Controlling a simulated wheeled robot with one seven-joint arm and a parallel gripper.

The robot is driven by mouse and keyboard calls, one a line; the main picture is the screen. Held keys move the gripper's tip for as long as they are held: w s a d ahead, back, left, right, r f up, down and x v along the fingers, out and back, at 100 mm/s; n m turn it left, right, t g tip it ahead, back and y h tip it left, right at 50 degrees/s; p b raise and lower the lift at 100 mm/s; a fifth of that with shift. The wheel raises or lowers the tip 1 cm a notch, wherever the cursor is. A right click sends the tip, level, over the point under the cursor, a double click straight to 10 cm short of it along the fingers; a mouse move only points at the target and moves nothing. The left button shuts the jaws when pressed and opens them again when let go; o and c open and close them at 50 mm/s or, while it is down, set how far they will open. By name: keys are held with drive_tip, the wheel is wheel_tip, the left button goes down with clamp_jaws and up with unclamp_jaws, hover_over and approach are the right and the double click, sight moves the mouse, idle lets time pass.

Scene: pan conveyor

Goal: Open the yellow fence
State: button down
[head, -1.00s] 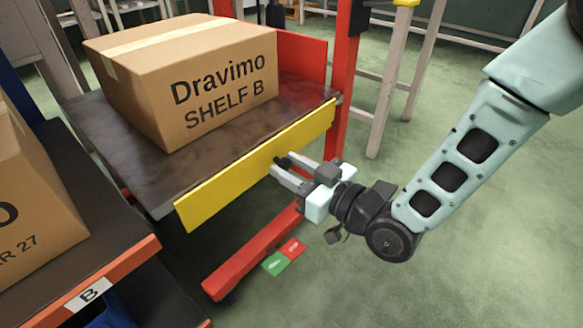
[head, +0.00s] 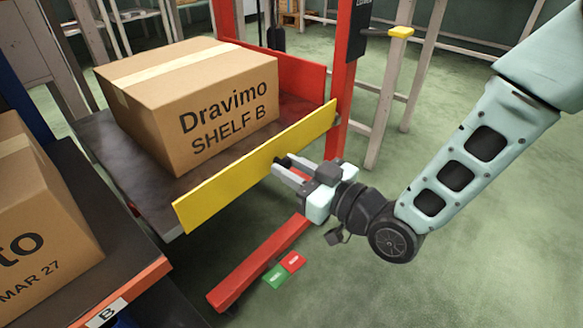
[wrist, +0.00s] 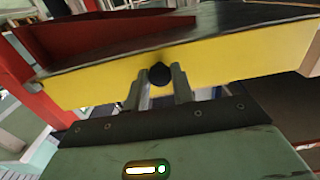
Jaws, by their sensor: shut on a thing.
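The yellow fence (head: 225,183) is a long flat panel along the front edge of a dark tray (head: 95,140). Its top edge stands above the tray's near edge and hides that edge. My gripper (head: 283,169) is at the fence's front face, right of its middle. In the wrist view, my gripper's fingers (wrist: 159,88) are closed on a small dark knob (wrist: 160,73) on the fence (wrist: 225,62). A cardboard box (head: 190,105) marked "Dravimo SHELF B" sits on the tray behind the fence.
A red post (head: 347,80) and red side wall (head: 300,80) stand at the tray's right end. A red floor beam (head: 258,265) lies below my gripper, beside green and red tags (head: 283,270). Another box (head: 40,225) is on a shelf at left.

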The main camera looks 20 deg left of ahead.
drive_tip(key=c, duration=1.2)
unclamp_jaws()
drive_tip(key=shift+r, duration=0.3)
drive_tip(key=shift+o, duration=0.2)
drive_tip(key=shift+f, duration=0.1)
drive_tip(key=p+v, duration=0.9)
drive_tip(key=v, duration=0.8)
drive_tip(key=shift+s+d, duration=0.15)
drive_tip(key=shift+f, duration=0.1)
